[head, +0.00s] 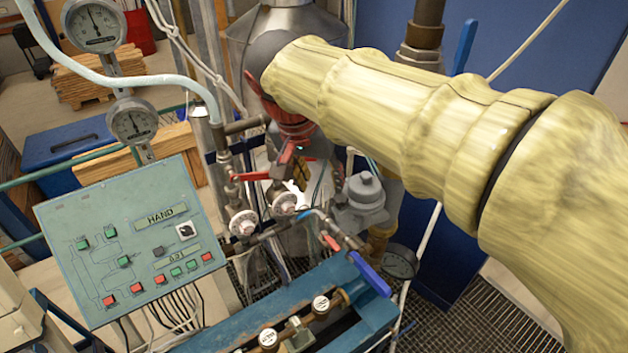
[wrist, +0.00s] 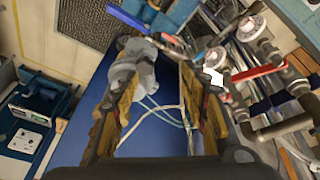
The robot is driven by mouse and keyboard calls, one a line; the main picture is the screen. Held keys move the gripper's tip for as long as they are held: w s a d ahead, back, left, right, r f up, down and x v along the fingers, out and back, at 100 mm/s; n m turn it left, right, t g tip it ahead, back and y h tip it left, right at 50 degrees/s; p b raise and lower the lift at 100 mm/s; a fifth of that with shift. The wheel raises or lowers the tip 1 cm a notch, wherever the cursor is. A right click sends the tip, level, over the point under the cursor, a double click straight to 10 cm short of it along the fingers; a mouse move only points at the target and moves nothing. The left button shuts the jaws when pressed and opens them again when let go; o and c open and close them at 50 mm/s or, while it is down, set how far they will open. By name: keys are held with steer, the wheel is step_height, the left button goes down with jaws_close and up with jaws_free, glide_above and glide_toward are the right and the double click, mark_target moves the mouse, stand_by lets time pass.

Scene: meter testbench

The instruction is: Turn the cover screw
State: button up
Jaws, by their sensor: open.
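My gripper (wrist: 160,82) is open, its two brown-and-yellow fingers spread in the wrist view with nothing held between them. A grey meter body with a rounded cap (head: 365,190) stands right of centre in the head view. The meter also shows in the wrist view (wrist: 133,65), behind and close to the left finger. I cannot tell whether they touch. In the head view my arm comes in from the right and its end hangs left of the meter, apart from the cap in the picture. I cannot make out the cover screw for certain.
A blue lever (head: 368,274) and white round knobs (head: 243,224) sit on the pipes around the meter. A red-handled valve (head: 252,176) is left of my gripper. A green control panel (head: 130,240) and two dial gauges (head: 95,25) stand at the left.

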mark_target(339, 198)
steer(key=shift+w+d+f+m+h+p, duration=0.1)
steer(key=shift+w+d+f+m+p, duration=0.15)
steer(key=shift+d+f+m, duration=0.55)
steer(key=shift+w+d+f+m+h+p, duration=0.1)
steer(key=shift+w+d+f+m, duration=0.15)
steer(key=shift+d+f+m, duration=0.5)
steer(key=shift+w+d+f+m+h+p, duration=0.1)
steer(key=shift+w+d+f+m+p, duration=0.35)
steer(key=shift+f, duration=0.65)
steer(key=shift+s+a, duration=0.1)
steer(key=shift+s, duration=0.15)
steer(key=shift+c, duration=0.9)
jaws_close()
steer(key=shift+b, duration=0.35)
